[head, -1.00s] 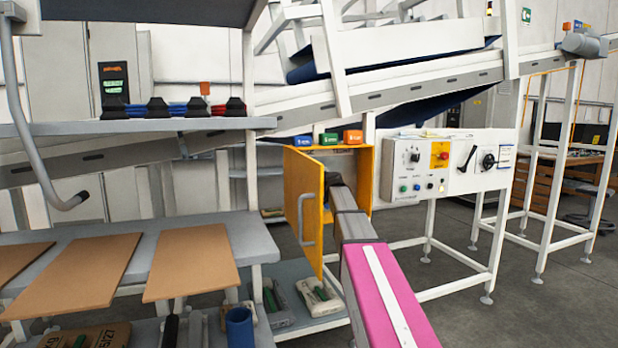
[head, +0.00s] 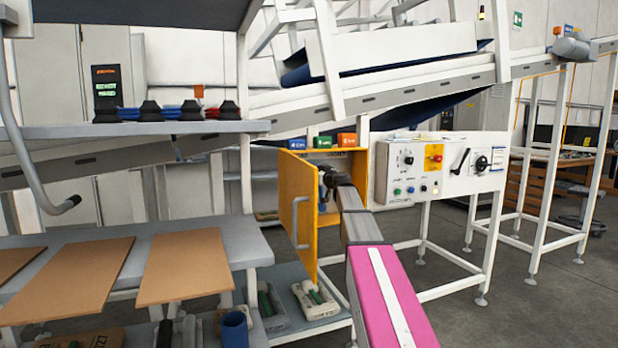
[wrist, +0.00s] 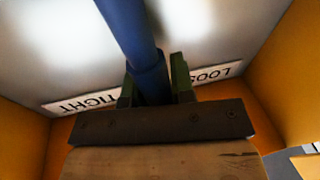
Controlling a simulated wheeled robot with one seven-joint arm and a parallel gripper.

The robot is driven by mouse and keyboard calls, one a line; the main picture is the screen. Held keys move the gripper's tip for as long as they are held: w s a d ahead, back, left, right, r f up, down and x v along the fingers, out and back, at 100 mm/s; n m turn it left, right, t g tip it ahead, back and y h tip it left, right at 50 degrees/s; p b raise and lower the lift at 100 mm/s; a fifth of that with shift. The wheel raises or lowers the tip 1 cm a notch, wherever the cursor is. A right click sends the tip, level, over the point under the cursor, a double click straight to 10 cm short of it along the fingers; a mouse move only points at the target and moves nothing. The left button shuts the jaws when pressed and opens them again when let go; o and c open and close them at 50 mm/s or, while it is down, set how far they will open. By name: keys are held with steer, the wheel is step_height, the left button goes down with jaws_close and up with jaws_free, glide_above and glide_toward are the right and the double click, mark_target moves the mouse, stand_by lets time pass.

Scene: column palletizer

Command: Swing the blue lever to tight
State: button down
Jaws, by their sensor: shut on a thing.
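The blue lever (wrist: 140,45) comes down from the top of the wrist view. My gripper (wrist: 155,88) has its green-padded fingers shut on the lever near its lower end. A TIGHT label (wrist: 85,103) is to the left of the lever and a LOOSE label (wrist: 212,74) to the right, both upside down. The lever stands between the two labels.
The orange cabinet door (head: 298,215) stands open just left of my arm. A white control panel (head: 440,168) is right of the cabinet. Small green, blue and orange boxes sit on the cabinet top. A grey bench (head: 255,255) with brown boards is at left.

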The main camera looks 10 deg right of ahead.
steer(key=w+d+f+m+t+h, duration=0.1)
steer(key=d+f+m, duration=0.1)
steer(key=d+m, duration=0.6)
steer(key=shift+w+d+t, duration=0.4)
steer(key=shift+d, duration=0.35)
steer(key=shift+m, duration=0.3)
steer(key=c, duration=1)
jaws_free()
steer(key=shift+d, duration=0.1)
steer(key=shift+o, duration=0.2)
steer(key=shift+s, duration=0.1)
steer(key=v, duration=1)
steer(key=shift+s, duration=0.3)
steer(key=shift+f, duration=0.15)
